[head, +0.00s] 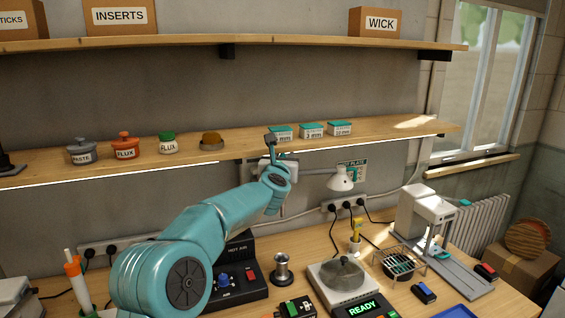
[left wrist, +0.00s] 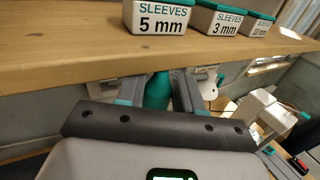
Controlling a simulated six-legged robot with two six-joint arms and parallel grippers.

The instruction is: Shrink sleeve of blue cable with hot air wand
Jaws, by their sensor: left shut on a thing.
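My left gripper (head: 274,156) is raised just below the front edge of the lower shelf, with its arm reaching up across the bench. In the left wrist view its two grey fingers (left wrist: 158,94) are shut on a teal rounded thing (left wrist: 158,88). Most of that thing is hidden, so I cannot tell for sure whether it is the hot air wand. The black hot air station (head: 251,275), with a red switch and a blue knob, stands on the bench partly behind my arm. I make out no blue cable or loose sleeve. My right gripper is not in view.
Sleeve boxes, 5 mm (left wrist: 160,18) and 3 mm (left wrist: 214,20) among them, stand on the lower shelf (head: 232,149) close to the gripper. A hot plate (head: 342,281) reading READY, a metal spool (head: 281,270) and a wire-framed stand (head: 400,264) crowd the bench to the right.

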